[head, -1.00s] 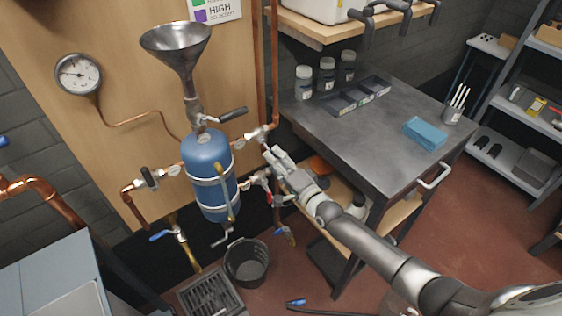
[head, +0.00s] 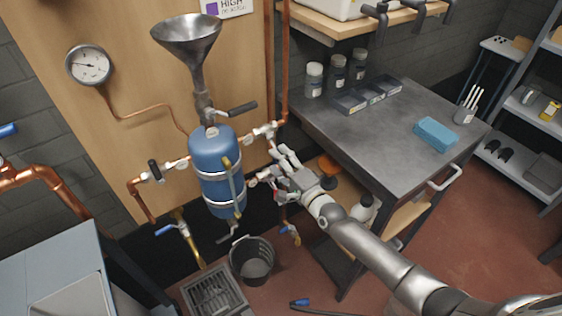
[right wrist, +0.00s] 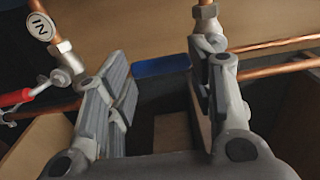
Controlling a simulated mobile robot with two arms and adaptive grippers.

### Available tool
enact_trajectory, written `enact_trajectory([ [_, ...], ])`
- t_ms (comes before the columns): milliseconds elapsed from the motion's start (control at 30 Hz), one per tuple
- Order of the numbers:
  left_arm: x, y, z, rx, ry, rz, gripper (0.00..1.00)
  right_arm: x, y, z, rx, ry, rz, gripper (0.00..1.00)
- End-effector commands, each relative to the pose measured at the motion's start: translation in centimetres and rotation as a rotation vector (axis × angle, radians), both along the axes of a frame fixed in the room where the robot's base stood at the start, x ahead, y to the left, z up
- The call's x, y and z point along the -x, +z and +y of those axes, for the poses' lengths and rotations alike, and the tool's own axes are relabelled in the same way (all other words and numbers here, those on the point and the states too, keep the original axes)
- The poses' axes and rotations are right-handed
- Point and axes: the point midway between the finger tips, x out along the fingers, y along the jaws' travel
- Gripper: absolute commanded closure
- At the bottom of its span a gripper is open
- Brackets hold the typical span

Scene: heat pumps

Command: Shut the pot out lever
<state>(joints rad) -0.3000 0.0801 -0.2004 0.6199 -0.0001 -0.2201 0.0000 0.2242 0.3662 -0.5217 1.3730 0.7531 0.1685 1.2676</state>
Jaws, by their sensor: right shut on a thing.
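The blue pot (head: 212,158) is strapped to the wooden panel below a metal funnel. A valve on a copper pipe (head: 263,131) is at its upper right. My right gripper (head: 278,152) reaches in from the right, just below that valve. In the right wrist view, a blue lever (right wrist: 161,67) lies crosswise between the fingers, and the gripper is shut on it. The head view does not show this lever clearly. A red lever (right wrist: 24,96) beside an "IN" tag (right wrist: 39,27) is left of the fingers. I cannot read a tag saying "out". My left gripper is not in view.
The metal workbench (head: 350,135) stands right of the panel, close to my right arm. A black bucket (head: 252,262) and a floor drain (head: 213,294) are below the pot. Blue-handled valves (head: 165,230) hang low. A pressure gauge (head: 89,65) is at the upper left.

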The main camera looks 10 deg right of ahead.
Motion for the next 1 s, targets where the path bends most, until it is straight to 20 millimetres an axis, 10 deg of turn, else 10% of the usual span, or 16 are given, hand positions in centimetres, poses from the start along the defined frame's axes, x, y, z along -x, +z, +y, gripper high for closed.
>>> enact_trajectory([
  [200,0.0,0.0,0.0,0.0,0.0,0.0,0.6,-0.3,0.6,-0.2,-0.011,-0.005,-0.009,0.29],
  [567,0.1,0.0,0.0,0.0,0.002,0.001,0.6,0.1,0.1,-0.2,-0.004,-0.002,-0.002,0.29],
  [1000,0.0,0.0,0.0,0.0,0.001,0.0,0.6,7.0,0.0,-2.7,-0.004,-0.002,0.0,0.29],
])
